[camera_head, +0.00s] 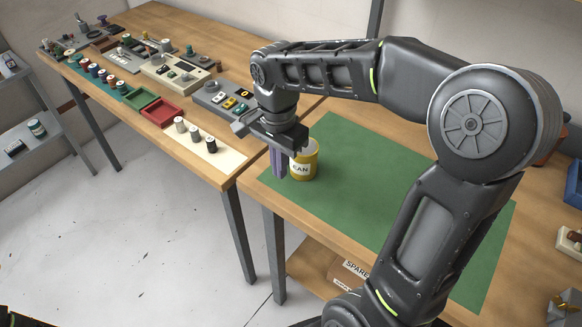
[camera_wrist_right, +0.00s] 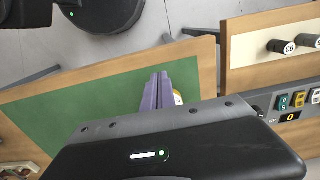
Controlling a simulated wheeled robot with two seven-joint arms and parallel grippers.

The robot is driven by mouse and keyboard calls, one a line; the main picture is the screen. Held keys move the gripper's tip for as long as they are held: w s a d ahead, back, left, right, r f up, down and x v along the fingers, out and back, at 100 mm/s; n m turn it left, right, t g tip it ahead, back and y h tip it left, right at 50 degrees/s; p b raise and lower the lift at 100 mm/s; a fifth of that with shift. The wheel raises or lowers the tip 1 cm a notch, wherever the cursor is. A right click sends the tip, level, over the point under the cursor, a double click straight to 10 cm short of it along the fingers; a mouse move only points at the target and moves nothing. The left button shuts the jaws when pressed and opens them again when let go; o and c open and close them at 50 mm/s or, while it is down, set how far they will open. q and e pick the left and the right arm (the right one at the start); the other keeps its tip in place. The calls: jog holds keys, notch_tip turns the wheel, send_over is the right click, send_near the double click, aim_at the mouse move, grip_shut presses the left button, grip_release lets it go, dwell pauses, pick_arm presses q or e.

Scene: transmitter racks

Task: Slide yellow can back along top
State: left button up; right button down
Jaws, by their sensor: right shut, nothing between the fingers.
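The yellow can (camera_head: 303,168), with a white label reading "CAN", stands upright on the green mat (camera_head: 350,150) near the left end of the right table. My right gripper (camera_head: 279,172) points down just left of the can, with its purple fingers together and nothing between them. The fingers look very close to the can's side; I cannot tell if they touch. In the right wrist view the fingers (camera_wrist_right: 159,78) hide most of the can, and only a sliver of it (camera_wrist_right: 178,97) shows. My left gripper is not in view.
The left table carries a cream strip with several small cylinders (camera_head: 196,138), a red tray (camera_head: 162,112) and a grey switch box (camera_head: 222,98). A gap separates the tables. The mat right of the can looks clear, partly hidden by my right arm. A cardboard box (camera_head: 345,272) sits below.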

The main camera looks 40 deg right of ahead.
aim_at(304, 159)
jog(key=f, duration=0.3)
jog(key=f+p, duration=0.1)
jog(key=shift+d+f, duration=0.25)
jog(key=shift+f, duration=0.1)
jog(key=shift+w+d+p, duration=0.2)
jog(key=shift+d, duration=0.4)
jog(key=shift+w+d+p, duration=0.15)
jog(key=shift+w+d, duration=0.05)
jog(key=shift+d, duration=0.35)
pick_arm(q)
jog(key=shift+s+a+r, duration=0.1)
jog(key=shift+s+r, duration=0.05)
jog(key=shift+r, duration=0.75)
pick_arm(e)
jog(key=shift+w+d, duration=0.15)
jog(key=shift+d, duration=0.35)
